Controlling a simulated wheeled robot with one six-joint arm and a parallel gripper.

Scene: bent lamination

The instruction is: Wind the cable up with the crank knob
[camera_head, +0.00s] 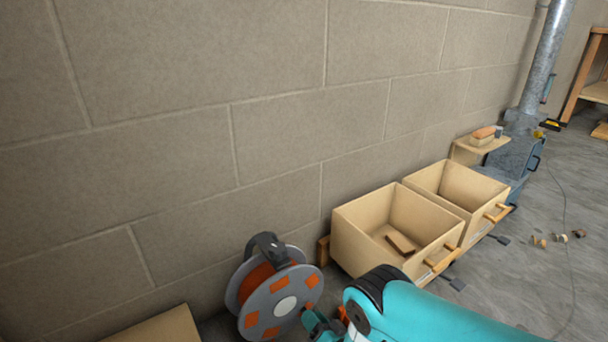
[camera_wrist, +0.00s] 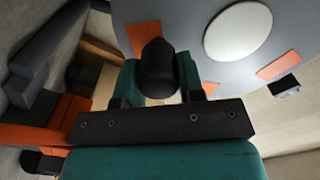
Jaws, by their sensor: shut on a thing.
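The cable reel (camera_head: 292,272) stands on the floor by the wall, with grey round side plates, orange patches, a white hub and a black handle on top. Orange shows between its plates. In the wrist view, its grey plate (camera_wrist: 215,75) fills the upper right. The black crank knob (camera_wrist: 158,66) sits between the two teal fingers of my gripper (camera_wrist: 159,80), which is shut on it. In the head view, my gripper (camera_head: 313,318) is at the reel's lower right side and the knob is hidden. A thin grey cable (camera_head: 566,225) lies on the floor at the right.
Two open wooden drawer boxes (camera_head: 345,245) stand along the wall right of the reel; the nearer holds a wooden block (camera_head: 400,242). A stove with a metal pipe (camera_head: 546,55) stands farther back. Small wood pieces (camera_head: 540,241) lie on the floor. A wooden box (camera_head: 160,326) is at lower left.

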